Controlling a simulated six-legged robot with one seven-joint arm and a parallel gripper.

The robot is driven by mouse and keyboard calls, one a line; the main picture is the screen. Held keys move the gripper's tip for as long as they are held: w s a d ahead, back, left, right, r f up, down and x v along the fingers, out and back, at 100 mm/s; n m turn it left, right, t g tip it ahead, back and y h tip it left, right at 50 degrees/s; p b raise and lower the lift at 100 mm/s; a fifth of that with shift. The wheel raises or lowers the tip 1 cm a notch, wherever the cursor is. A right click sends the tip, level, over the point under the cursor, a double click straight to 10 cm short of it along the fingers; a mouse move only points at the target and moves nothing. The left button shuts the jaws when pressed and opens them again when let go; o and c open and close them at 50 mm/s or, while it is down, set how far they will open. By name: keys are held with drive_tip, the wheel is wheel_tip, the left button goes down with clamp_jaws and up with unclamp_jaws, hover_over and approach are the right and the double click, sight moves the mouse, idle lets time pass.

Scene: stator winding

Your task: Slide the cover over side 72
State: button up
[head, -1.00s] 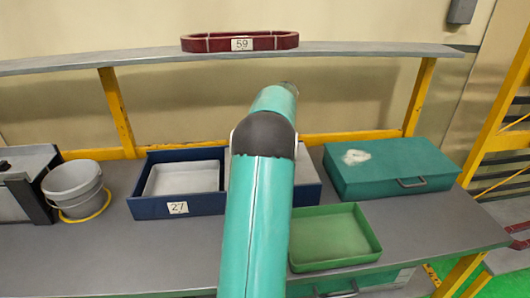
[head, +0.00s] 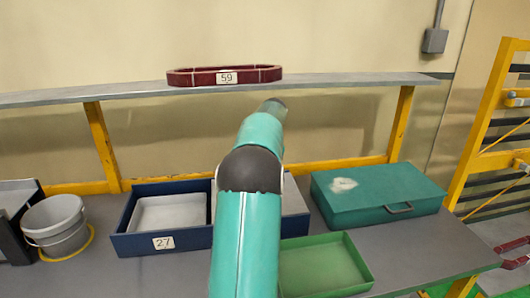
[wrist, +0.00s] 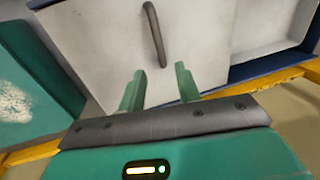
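The blue box (head: 135,246) stands on the bench with a 27 label (head: 163,243) on its front left. Its left part is open and shows a pale inside (head: 172,212). The light grey cover (wrist: 105,45) lies over the other part, and a strip of it shows right of my arm in the head view (head: 293,202). No 72 label is visible. The cover has a dark bar handle (wrist: 154,35). My gripper (wrist: 158,82) is open and empty, its two green fingers apart over the cover, short of the handle. The head view does not show the gripper.
A teal case (head: 380,194) stands right of the box, and a green tray (head: 325,266) is in front. A grey bucket (head: 55,227) stands at left. A shelf (head: 330,81) above the bench carries a dark red ring (head: 210,77) labelled 59. Yellow posts and a rail stand behind.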

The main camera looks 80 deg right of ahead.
wheel_tip(320, 180, up, 9)
drive_tip(key=s, duration=0.1)
drive_tip(key=shift+s+d, duration=0.25)
drive_tip(key=shift+d, duration=0.1)
idle(0.3)
